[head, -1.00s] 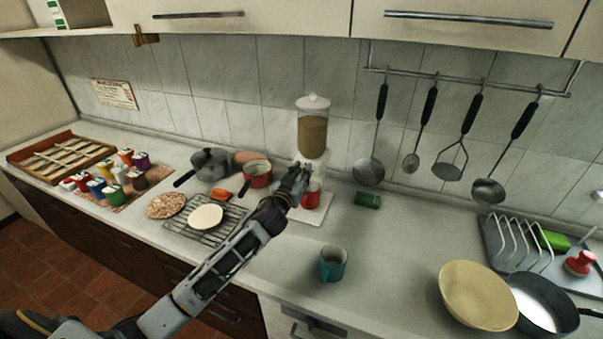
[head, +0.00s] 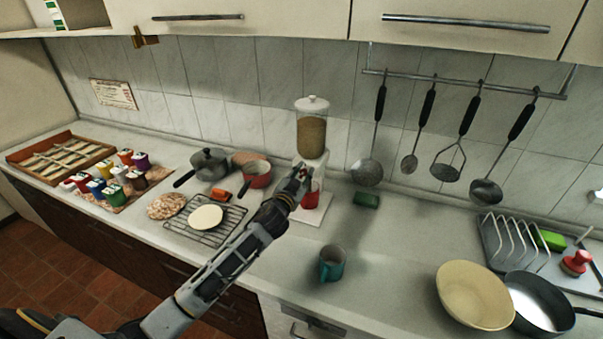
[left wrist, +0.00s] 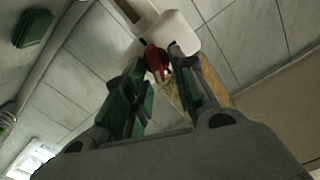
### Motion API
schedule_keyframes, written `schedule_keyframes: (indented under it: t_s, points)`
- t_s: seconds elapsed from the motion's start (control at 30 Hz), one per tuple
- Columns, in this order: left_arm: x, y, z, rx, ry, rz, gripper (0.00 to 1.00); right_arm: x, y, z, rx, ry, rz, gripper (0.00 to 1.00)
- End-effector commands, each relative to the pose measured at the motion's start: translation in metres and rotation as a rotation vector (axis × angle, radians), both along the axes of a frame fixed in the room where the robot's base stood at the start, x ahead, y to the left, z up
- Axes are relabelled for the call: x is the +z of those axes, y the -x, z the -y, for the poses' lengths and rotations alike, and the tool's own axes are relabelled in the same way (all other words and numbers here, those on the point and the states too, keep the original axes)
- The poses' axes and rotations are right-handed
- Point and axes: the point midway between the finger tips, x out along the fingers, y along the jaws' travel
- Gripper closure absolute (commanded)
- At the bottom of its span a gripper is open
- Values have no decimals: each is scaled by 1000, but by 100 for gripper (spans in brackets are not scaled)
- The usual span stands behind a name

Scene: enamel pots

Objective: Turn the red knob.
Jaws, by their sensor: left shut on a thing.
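The red knob (left wrist: 155,60) shows in the left wrist view between my left gripper's two fingers, against the white body of the dispenser (left wrist: 178,32). My left gripper (left wrist: 158,72) is shut on the knob. In the head view the dispenser (head: 311,135) stands upright against the tiled wall, its clear jar holding brown grains under a white lid. My left gripper (head: 302,172) is at its front and mostly hides the knob there. A red mug (head: 311,197) stands under the gripper on the dispenser's pale base. My right gripper is in neither view.
A teal mug (head: 332,263) stands in front on the counter. A wire rack (head: 205,228), a red pot (head: 257,174) and a grey pot (head: 210,164) are at the left. A green block (head: 366,200) lies right of the dispenser. A cream bowl (head: 474,294) is at the right.

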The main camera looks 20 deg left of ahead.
Motion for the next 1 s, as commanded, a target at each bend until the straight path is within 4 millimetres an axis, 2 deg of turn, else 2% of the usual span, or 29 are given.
schedule_keyframes:
  t_s: [1.0]
  points:
    - [-9, 0, 9, -1, -924, 32, 98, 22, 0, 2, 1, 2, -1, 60]
